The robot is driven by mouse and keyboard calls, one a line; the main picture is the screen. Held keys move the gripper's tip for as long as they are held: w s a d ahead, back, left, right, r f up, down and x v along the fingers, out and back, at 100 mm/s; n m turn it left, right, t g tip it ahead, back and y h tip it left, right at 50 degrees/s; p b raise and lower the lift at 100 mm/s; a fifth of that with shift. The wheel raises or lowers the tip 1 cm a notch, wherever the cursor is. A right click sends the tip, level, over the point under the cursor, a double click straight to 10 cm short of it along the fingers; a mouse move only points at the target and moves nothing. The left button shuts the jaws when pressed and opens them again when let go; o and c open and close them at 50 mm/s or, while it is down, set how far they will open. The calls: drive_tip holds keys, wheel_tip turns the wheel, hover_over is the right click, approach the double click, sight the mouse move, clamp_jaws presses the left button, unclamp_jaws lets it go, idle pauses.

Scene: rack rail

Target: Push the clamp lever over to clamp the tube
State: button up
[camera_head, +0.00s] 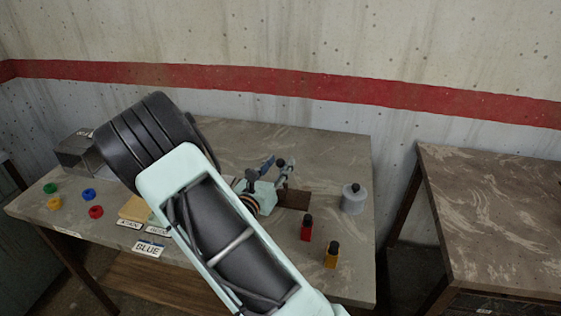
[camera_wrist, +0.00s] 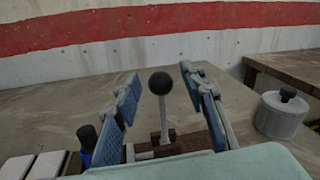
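The clamp lever (camera_wrist: 163,112) is a grey rod topped by a black ball knob (camera_wrist: 160,83). It stands roughly upright between my gripper's fingers in the wrist view. Its foot is on a small clamp with a brown base (camera_wrist: 165,148), which also shows in the head view (camera_head: 295,199). My gripper (camera_wrist: 158,76) is open, with a blue-grey finger on each side of the knob and a visible gap to each. In the head view my gripper (camera_head: 278,165) is over the clamp. I cannot make out the tube; my gripper and arm hide part of the clamp.
A grey cylinder with a black knob (camera_head: 353,199) stands right of the clamp. A red bottle (camera_head: 306,229) and a yellow bottle (camera_head: 331,256) stand in front. A blue black-capped bottle (camera_wrist: 87,143) is left of my gripper. Coloured rings (camera_head: 89,194) lie at the left.

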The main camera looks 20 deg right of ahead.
drive_tip(key=shift+w+d, duration=0.4)
clamp_jaws()
